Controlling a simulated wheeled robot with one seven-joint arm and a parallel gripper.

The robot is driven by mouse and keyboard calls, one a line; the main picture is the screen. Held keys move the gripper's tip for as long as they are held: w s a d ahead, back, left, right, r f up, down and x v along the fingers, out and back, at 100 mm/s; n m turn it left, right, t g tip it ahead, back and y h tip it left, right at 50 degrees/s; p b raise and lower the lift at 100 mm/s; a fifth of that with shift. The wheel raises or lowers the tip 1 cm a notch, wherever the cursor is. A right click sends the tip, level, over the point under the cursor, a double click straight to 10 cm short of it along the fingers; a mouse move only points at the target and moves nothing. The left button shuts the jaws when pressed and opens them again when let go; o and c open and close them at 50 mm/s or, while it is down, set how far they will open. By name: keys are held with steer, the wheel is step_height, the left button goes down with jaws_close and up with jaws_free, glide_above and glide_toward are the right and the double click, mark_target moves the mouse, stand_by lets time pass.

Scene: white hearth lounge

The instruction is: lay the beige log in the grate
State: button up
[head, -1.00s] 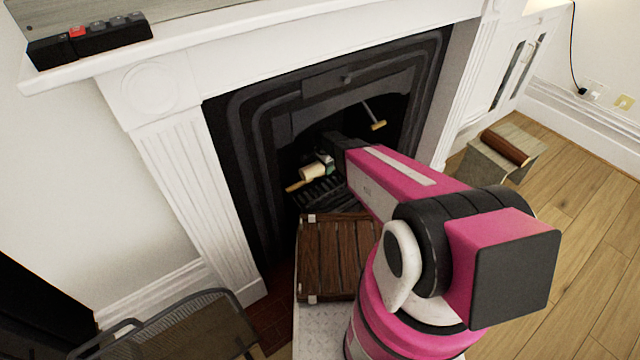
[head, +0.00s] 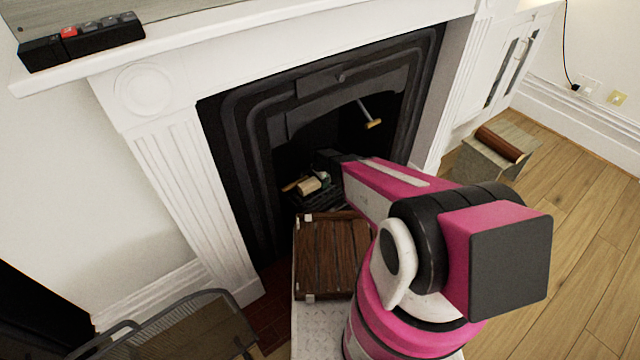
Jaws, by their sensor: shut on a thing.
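The beige log (head: 309,186) is short and pale and sits inside the dark fireplace opening. My gripper (head: 320,180) is shut on it, with my pink arm reaching in from the right. The fingers are small and partly dark against the firebox. The black barred grate (head: 322,203) lies just below the log, partly hidden by my arm. I cannot tell whether the log touches the bars. A thin tan piece (head: 292,185) shows at the log's left, by the grate.
The black cast-iron surround (head: 262,150) frames the opening closely. A yellow-tipped rod (head: 372,123) hangs at its upper right. A brown slatted wooden crate (head: 330,255) is in front. A brown log (head: 500,144) lies on a grey stand (head: 480,163) at right. A mesh-topped item (head: 185,330) is lower left.

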steer(key=shift+f, duration=1.1)
steer(key=shift+f, duration=0.3)
steer(key=o, duration=1.3)
steer(key=shift+r, duration=0.15)
step_height(320, 180, up, 12)
steer(key=shift+s+r, duration=0.1)
steer(key=s+d+r+n, duration=0.3)
steer(key=s+d+r, duration=0.2)
steer(key=s+r, duration=0.2)
steer(key=s+d+r+n, duration=0.4)
steer(key=s+r, duration=0.4)
steer(key=r, duration=0.4)
steer(key=s+d+r+n, duration=0.4)
steer(key=s+r, duration=0.4)
steer(key=r, duration=0.2)
steer(key=shift+s+d, duration=0.2)
steer(key=shift+d, duration=0.7)
